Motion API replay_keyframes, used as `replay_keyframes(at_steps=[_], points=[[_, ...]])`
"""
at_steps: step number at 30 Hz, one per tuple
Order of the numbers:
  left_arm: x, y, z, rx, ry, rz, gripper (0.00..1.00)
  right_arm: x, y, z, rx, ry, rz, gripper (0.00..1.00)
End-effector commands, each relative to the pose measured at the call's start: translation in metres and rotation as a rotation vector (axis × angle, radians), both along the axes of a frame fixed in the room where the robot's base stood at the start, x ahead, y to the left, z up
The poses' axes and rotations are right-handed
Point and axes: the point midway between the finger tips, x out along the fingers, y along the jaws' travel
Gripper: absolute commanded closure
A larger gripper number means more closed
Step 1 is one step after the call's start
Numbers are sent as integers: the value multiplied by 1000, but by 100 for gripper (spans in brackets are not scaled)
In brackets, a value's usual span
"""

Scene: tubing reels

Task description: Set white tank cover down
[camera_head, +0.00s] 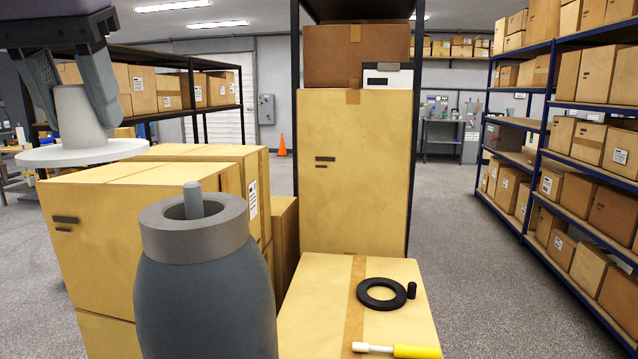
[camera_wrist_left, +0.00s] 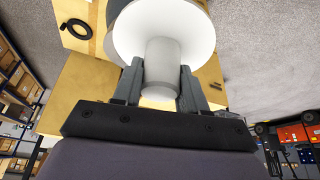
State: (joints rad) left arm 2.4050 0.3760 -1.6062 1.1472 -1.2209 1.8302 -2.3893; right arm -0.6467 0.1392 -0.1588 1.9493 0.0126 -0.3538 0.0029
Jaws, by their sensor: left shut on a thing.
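The white tank cover (camera_head: 82,152) is a round disc with a knob on top. It is held level in the air at the left of the head view. My left gripper (camera_head: 80,108) points down and is shut on the knob. The wrist view shows the cover's disc (camera_wrist_left: 165,38) beyond the fingers (camera_wrist_left: 160,88), which press on both sides of the knob. A dark grey tank (camera_head: 205,300) with a lighter collar stands in the front, its top open with a grey rod rising from it. The cover is left of the tank, apart from it. My right gripper is not in view.
Stacked cardboard boxes (camera_head: 150,215) stand behind and below the cover. A lower box (camera_head: 315,290) right of the tank carries a black ring (camera_head: 381,294), a small black cylinder (camera_head: 411,290) and a yellow-handled tool (camera_head: 415,351). Shelving (camera_head: 560,100) lines the right; grey floor is clear before it.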

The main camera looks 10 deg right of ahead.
Motion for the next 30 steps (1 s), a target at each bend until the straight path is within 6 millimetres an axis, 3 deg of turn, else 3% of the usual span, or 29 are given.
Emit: replay_keyframes(at_steps=[11,24,30], points=[[-13,18,-115,0,6,17,88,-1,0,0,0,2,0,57],[-37,48,-316,0,11,53,88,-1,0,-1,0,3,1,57],[-43,58,-382,0,7,65,88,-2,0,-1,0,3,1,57]])
